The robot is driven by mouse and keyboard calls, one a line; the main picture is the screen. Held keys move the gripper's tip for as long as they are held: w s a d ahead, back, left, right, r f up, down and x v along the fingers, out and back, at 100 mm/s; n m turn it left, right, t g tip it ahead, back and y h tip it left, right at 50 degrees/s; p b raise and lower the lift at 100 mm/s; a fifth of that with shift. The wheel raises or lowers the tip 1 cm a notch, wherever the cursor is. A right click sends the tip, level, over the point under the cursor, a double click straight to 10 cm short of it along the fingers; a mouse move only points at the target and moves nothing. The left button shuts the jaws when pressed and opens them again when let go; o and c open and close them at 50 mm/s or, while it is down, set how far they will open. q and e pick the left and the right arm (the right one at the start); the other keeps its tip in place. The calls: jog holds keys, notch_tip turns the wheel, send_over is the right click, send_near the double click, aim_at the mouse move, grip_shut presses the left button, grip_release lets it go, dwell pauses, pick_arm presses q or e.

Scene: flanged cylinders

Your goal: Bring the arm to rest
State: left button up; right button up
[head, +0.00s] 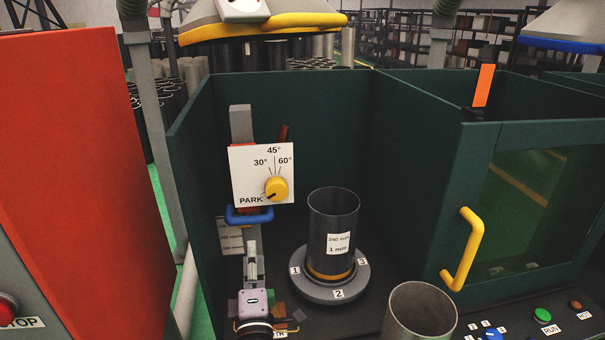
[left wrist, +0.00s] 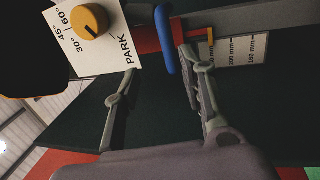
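The grey upright post (head: 241,124) carries a white dial plate (head: 240,165) marked PARK, 30°, 45° and 60°. Its yellow knob (head: 277,188) has a dark mark that appears to point toward PARK; the knob also shows in the left wrist view (left wrist: 90,20). A blue handle (head: 249,216) sits below the plate. My left gripper (head: 251,248) is below the handle. In the left wrist view its two fingers (left wrist: 158,62) are apart, with the blue handle (left wrist: 164,40) between and beyond the tips. I cannot tell whether they touch it. My right gripper is not in view.
A dark cylinder (head: 334,215) stands on a round numbered base (head: 348,287), right of the post. Another open cylinder (head: 420,312) stands at the front. Green walls (head: 300,120) enclose the bay. A door with a yellow handle (head: 463,250) is at right, a red cabinet (head: 75,180) at left.

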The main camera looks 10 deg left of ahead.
pick_arm(q)
jog(key=s+d+r+m+h, duration=0.2)
jog(key=s+d+m+h, duration=0.5)
jog(key=m+h, duration=0.45)
jog(key=s+d+f+m+g+h, duration=0.3)
jog(key=s+d+f+m+g, duration=0.2)
jog(key=s+f+m+g, duration=0.4)
jog(key=s+a+f+m+g+y, duration=0.2)
jog(key=s+a+f+g+y, duration=0.6)
jog(key=s+a+f, duration=0.7)
notch_tip(320, 180, down, 23)
jog(key=s+a+y, duration=0.1)
jog(key=s+a+f+g, duration=0.1)
jog(key=s+a+f, duration=0.2)
jog(key=s+f, duration=1.4)
jog(key=shift+s+f+g, duration=0.15)
jog(key=shift+s+g, duration=0.15)
jog(key=shift+g, duration=0.1)
jog(key=shift+m, duration=0.25)
